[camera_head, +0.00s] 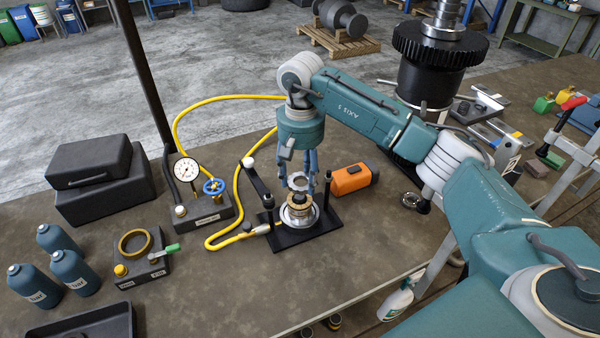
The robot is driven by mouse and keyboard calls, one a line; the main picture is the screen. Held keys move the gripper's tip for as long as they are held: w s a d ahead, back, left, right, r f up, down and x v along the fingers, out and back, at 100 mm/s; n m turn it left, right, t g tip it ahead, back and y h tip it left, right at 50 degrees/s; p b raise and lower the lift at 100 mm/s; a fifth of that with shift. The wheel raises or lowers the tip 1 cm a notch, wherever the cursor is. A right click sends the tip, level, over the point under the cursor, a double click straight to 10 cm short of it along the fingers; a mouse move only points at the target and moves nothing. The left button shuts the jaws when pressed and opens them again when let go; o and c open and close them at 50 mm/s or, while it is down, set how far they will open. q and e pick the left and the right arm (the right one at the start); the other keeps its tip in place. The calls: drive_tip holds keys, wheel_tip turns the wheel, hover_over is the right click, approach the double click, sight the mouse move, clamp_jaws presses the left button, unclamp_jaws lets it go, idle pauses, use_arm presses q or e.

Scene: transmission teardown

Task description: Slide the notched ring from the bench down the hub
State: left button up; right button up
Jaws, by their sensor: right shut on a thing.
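My right gripper (299,184) points down over the black fixture, with its blue fingers shut on a thin pale ring, the notched ring (299,179). The ring looks about level and sits just over the top of the hub (299,212). I cannot tell whether it is around the hub's top or clear above it. The notches are too small to make out. The hub is a brass and silver stepped stack, upright on the black base plate (322,226). The fingers partly hide the ring and the hub's upper end. My left gripper is not in view.
An orange and black block (352,179) lies close right of the fixture. A yellow hose (238,190) runs to the fixture from the left, near a gauge box (205,205). A black lever arm (257,180) stands behind left. The bench front (270,290) is clear.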

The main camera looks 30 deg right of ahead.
drive_tip(key=shift+w+f, duration=0.2)
drive_tip(key=shift+f, duration=0.25)
drive_tip(key=shift+w+f, duration=0.2)
drive_tip(key=shift+f, duration=0.25)
drive_tip(key=shift+f+b, duration=0.55)
drive_tip(key=shift+f, duration=0.3)
drive_tip(key=shift+s+f, duration=0.1)
drive_tip(key=shift+f, duration=0.2)
drive_tip(key=shift+f+b, duration=0.7)
drive_tip(key=shift+b, duration=0.15)
drive_tip(key=o, duration=1.5)
drive_tip(key=shift+c, duration=0.2)
drive_tip(key=shift+r, duration=0.15)
wheel_tip(320, 180, up, 12)
use_arm(q)
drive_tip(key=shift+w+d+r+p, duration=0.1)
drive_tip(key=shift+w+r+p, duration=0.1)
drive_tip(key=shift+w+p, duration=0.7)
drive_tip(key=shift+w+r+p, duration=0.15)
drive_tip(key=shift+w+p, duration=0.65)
drive_tip(key=shift+p, duration=0.05)
use_arm(e)
wheel_tip(320, 180, up, 7)
hover_over(299, 196)
